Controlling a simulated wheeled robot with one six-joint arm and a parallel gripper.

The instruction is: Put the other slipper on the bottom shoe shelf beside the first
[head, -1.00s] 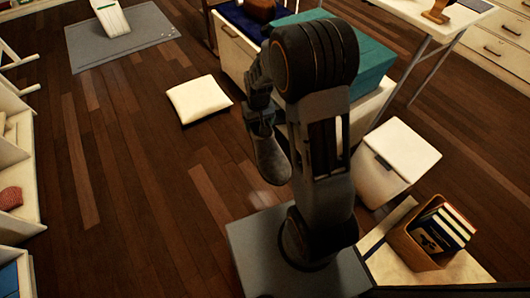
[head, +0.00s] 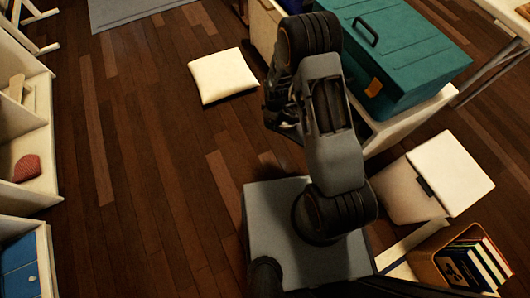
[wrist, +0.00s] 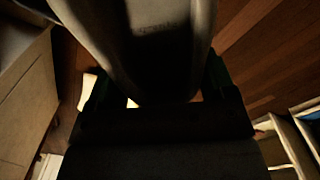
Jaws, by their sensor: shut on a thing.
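A grey slipper (wrist: 150,45) fills the top middle of the wrist view, with faint lettering on it. My gripper (wrist: 155,90) is shut on it, one dark finger on each side. In the head view my arm is folded over my base, and the slipper is hidden or lost against the dark arm. A pale open shelf unit (head: 35,125) stands at the left edge of the head view, with a red item (head: 27,168) in it.
A white cushion (head: 223,76) lies on the floor ahead. A teal box (head: 410,60) sits on a pale piece of furniture to the right. A white lidded bin (head: 430,180) and a basket of books (head: 470,262) stand at the right. The wooden floor between shelf and base is clear.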

